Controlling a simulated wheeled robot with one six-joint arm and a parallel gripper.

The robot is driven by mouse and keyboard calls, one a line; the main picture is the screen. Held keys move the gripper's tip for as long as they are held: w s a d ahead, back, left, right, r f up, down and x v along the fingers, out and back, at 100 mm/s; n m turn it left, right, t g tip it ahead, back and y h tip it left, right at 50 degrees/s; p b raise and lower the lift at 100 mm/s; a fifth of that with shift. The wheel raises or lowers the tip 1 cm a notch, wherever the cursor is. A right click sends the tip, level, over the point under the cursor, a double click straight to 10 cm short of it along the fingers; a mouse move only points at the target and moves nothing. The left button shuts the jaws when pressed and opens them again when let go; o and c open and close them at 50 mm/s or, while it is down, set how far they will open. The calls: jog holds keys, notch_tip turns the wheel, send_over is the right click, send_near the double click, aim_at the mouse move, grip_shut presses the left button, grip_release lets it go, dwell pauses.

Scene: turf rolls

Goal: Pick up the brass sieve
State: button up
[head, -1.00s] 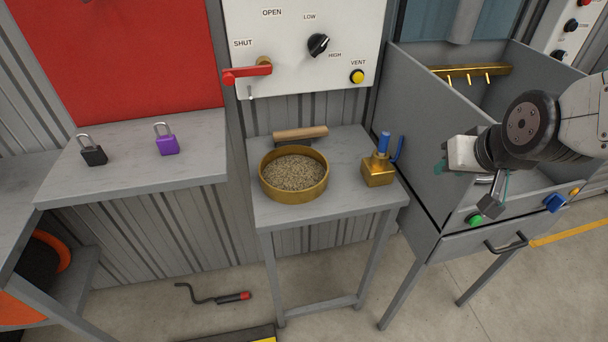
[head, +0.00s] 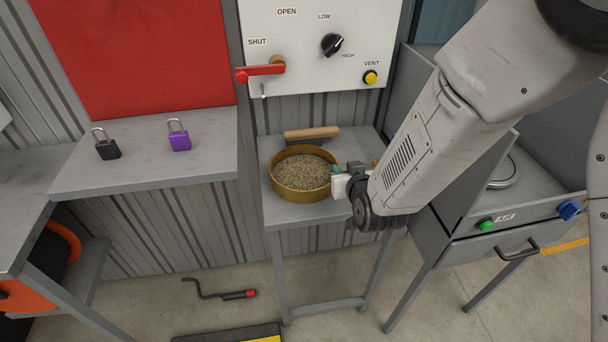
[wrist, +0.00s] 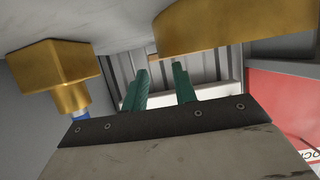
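The brass sieve (head: 299,192) is a round, shallow pan full of grainy material, upright on the small grey stand. It also shows large at the top of the wrist view (wrist: 235,28). My gripper (head: 336,172) is at the sieve's right side, close to its rim. In the wrist view its two green fingers (wrist: 161,72) are apart with nothing seen between them, their tips just short of the sieve's edge in the picture. I cannot tell whether they touch it. My arm hides part of the stand's right side.
A brass block (wrist: 62,75) with a blue part stands beside the sieve, mostly hidden by my arm in the head view. A wooden-handled tool (head: 312,133) lies behind the sieve. A panel with a red lever (head: 262,71) is above. Two padlocks (head: 179,136) sit on the left shelf.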

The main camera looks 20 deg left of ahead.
jog(key=x, duration=0.4)
jog(key=shift+w+a+f, duration=0.1)
jog(key=shift+a+f, duration=0.05)
jog(key=shift+f, duration=0.05)
jog(key=shift+r, duration=0.1)
grip_shut()
